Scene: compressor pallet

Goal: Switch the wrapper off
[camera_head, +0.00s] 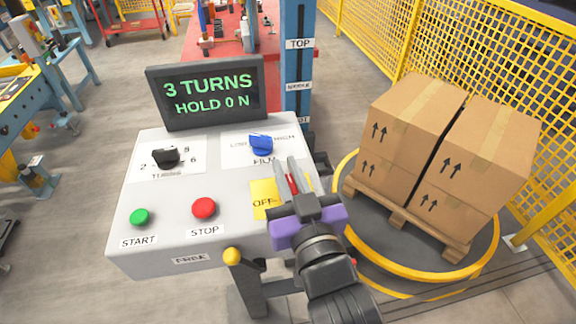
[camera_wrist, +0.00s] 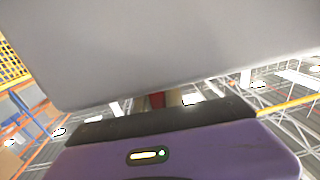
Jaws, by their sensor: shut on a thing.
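The wrapper's grey control box (camera_head: 150,245) fills the middle of the head view. My gripper (camera_head: 292,178) is at its right side, shut on a red switch handle (camera_head: 293,184) over a yellow plate (camera_head: 262,205) marked OFF. The fingers and purple gripper body hide most of the plate and the rest of its marking. In the wrist view the grey box (camera_wrist: 170,45) fills the top, and a bit of the red handle (camera_wrist: 157,99) shows above my purple gripper body. The screen (camera_head: 208,92) reads "3 TURNS" and "HOLD 0 N".
The box also carries a black turns knob (camera_head: 166,157), a blue film knob (camera_head: 261,144), a green START button (camera_head: 139,217) and a red STOP button (camera_head: 204,208). Boxes (camera_head: 415,120) on a pallet stand on the turntable at right, before a yellow fence (camera_head: 500,45).

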